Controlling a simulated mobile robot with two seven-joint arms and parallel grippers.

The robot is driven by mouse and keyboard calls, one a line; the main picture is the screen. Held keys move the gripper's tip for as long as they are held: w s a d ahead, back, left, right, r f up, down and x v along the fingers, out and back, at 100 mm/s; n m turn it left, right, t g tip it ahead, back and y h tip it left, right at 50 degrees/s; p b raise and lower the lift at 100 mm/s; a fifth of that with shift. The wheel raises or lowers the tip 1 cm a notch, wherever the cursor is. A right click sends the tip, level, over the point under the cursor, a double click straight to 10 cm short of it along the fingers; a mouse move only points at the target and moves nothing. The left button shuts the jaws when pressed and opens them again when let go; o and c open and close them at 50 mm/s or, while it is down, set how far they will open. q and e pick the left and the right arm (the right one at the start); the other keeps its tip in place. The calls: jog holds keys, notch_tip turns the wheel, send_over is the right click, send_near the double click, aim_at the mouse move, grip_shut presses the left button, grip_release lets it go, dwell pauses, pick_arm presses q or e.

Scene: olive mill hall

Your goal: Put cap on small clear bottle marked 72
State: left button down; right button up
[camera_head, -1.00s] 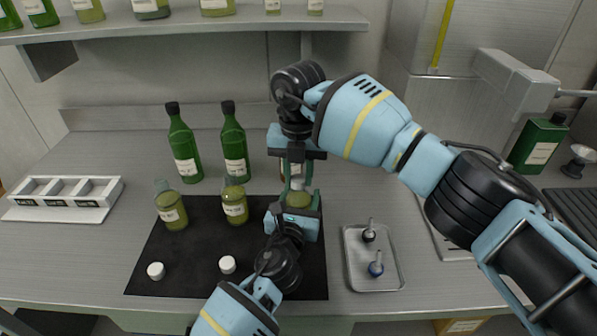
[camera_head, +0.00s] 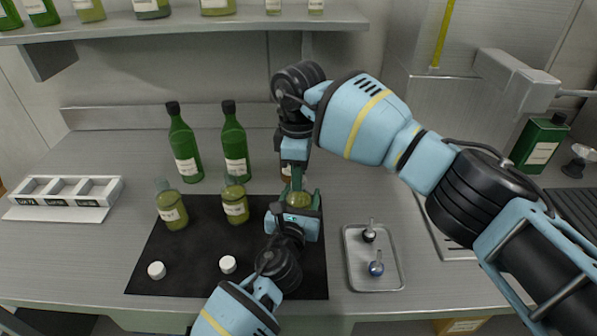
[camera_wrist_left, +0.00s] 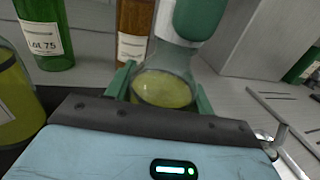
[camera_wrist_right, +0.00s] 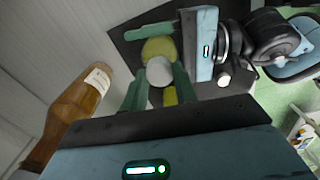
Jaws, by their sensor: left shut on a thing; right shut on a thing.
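A small clear bottle with yellow-green oil (camera_head: 298,199) stands upright at the right of the black mat (camera_head: 190,255). My left gripper (camera_wrist_left: 162,92) is shut around its body; no label number is readable on it. My right gripper (camera_head: 297,180) points down from above. It is shut on a white cap (camera_wrist_right: 159,71), which sits between its green fingertips over the bottle's top. The fingers hide the cap in the head view, and I cannot tell how far it is seated.
Two similar open bottles (camera_head: 171,207) (camera_head: 235,203) and two loose white caps (camera_head: 156,270) (camera_head: 228,264) are on the mat's left and middle. Tall green bottles (camera_head: 184,146) and a brown bottle (camera_wrist_right: 78,105) stand behind. A metal tray (camera_head: 356,278) lies right; a white rack (camera_head: 62,212) lies left.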

jog(key=m, duration=0.2)
jog(key=shift+a+r+m, duration=0.1)
jog(key=shift+m, duration=0.2)
jog(key=shift+a+r+m, duration=0.1)
jog(key=shift+a+m, duration=0.15)
jog(key=shift+m, duration=0.55)
jog(key=shift+r, duration=0.1)
jog(key=o, duration=0.9)
jog(key=shift+d, duration=0.1)
jog(key=shift+r, duration=2.15)
